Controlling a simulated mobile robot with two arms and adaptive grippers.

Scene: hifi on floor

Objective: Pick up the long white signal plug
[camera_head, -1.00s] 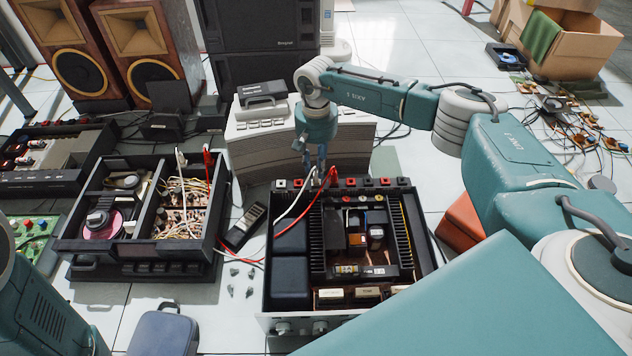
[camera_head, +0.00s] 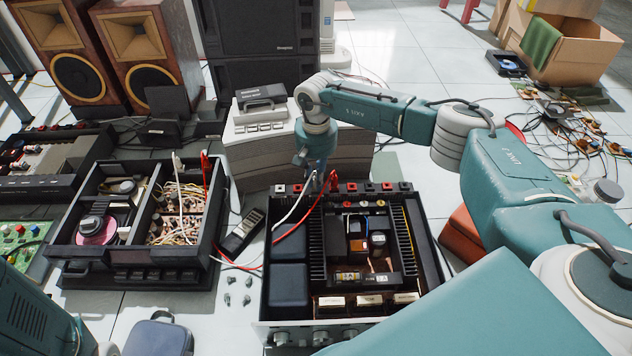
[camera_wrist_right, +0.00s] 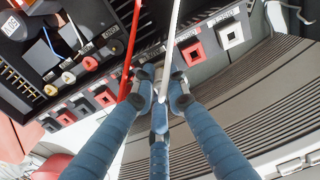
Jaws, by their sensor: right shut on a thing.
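The long white signal plug (camera_wrist_right: 173,35) shows in the right wrist view as a white stem running down between the fingertips. My right gripper (camera_wrist_right: 160,88) is shut on it, and the fingers hide its lower end. In the head view the right gripper (camera_head: 316,180) is at the back edge of the open black amplifier (camera_head: 432,262), above its socket row. A white cable (camera_head: 292,211) curves from there toward the left device. Whether the plug sits in a socket is hidden. My left gripper is outside the frames.
A red plug (camera_head: 333,178) stands close right of the gripper, and also close by in the wrist view (camera_wrist_right: 131,45). A grey ribbed unit (camera_head: 245,160) stands just behind. Another open black device (camera_head: 140,275) is at left, with a remote (camera_head: 243,229) between them.

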